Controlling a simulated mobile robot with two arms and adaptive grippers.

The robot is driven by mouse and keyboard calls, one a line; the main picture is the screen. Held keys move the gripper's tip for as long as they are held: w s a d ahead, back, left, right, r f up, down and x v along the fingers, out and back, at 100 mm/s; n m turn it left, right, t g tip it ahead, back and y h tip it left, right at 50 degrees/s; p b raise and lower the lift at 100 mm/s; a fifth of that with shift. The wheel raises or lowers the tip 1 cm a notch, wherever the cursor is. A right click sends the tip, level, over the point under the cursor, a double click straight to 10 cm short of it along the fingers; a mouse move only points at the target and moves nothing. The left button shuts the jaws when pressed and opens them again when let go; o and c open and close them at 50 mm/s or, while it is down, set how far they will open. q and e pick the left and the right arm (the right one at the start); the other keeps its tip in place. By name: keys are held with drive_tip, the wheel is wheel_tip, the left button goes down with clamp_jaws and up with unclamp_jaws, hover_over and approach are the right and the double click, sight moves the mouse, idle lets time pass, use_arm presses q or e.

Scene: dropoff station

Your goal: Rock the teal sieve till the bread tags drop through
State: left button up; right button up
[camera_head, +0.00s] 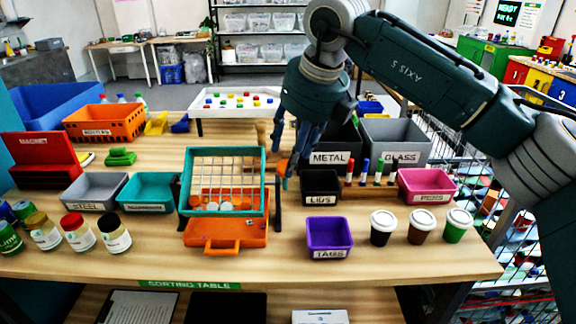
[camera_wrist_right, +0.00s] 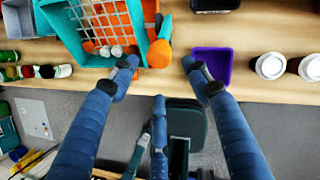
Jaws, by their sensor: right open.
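The teal sieve (camera_head: 225,153) with a pale grid stands tilted between two dark posts at the table's middle. Small white and orange pieces (camera_head: 212,207) lie along its lower edge; I cannot tell if they are bread tags. An orange tray (camera_head: 225,249) sits under it. An orange knob (camera_wrist_right: 159,54) is at the sieve's right side. My right gripper (camera_head: 285,165) is open beside that side; in the right wrist view its fingers (camera_wrist_right: 160,70) are spread, with the knob just beyond and between the tips. A purple bin labelled TAGS (camera_head: 330,253) stands to the right. My left gripper is not in view.
Bins labelled LIDS (camera_head: 321,200), METAL (camera_head: 331,158) and GLASS (camera_head: 401,157) stand close to my right arm. Lidded cups (camera_head: 421,226) line the front right, jars (camera_head: 77,232) the front left. Bare table shows in front of the tray.

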drive_tip(key=v, duration=0.6)
drive_tip(key=shift+s, duration=0.1)
drive_tip(key=shift+f, duration=0.1)
idle(1.0)
